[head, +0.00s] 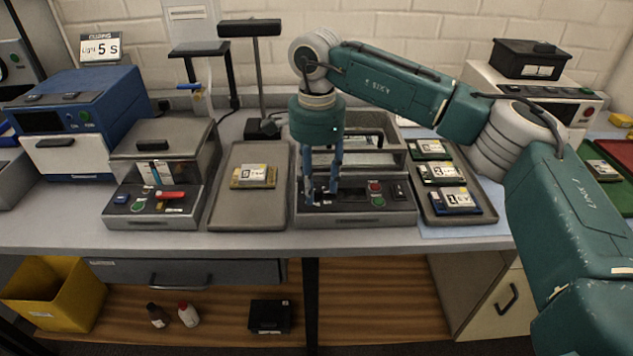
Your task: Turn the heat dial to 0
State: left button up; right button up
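A grey sealing device (355,219) stands in the middle of the bench, with a clear-fronted chamber at its back. Its sloped front panel has a red button (375,186), a green button, a dark display and a dark switch. The heat dial cannot be clearly made out; small dark controls at the panel's left end are partly covered by my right gripper. My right gripper (321,192) points down over that left end, its two blue fingers apart and the tips close to the panel. Contact cannot be told. My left gripper is not in view.
A tan tray (226,212) with a yellow-labelled pack stands left of the device. A tray (429,210) with several numbered packs stands right. A smaller grey device (124,208) and a blue machine (91,103) are further left. A black-headed stand (258,80) rises behind.

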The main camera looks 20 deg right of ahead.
aim_at(317, 188)
jog(key=shift+r, duration=0.1)
notch_tip(317, 188, up, 12)
dwell(0.5)
jog(key=shift+f, duration=0.2)
